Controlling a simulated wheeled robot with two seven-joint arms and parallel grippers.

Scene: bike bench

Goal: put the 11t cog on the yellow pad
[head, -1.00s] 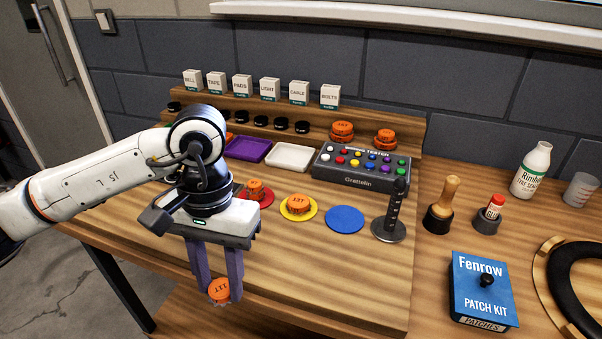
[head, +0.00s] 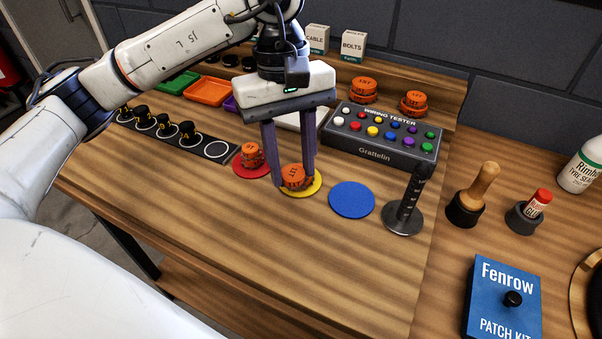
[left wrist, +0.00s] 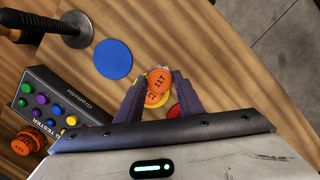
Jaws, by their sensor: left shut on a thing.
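The orange 11t cog (head: 293,172) is between the fingertips of my left gripper (head: 292,181), which is shut on it over the yellow pad (head: 314,190). In the left wrist view the cog marked 11T (left wrist: 160,79) lies between the purple fingers (left wrist: 159,82). Another orange cog (left wrist: 154,99) shows partly under it on the yellow pad, mostly hidden in the head view. Whether the held cog touches the one below, I cannot tell. My right gripper is not in view.
Left of the yellow pad is a red pad (head: 240,169) with orange cogs (head: 252,155). To the right are an empty blue pad (head: 352,199) and a black upright post (head: 408,202). A wiring tester (head: 378,135) stands behind. The bench front is clear.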

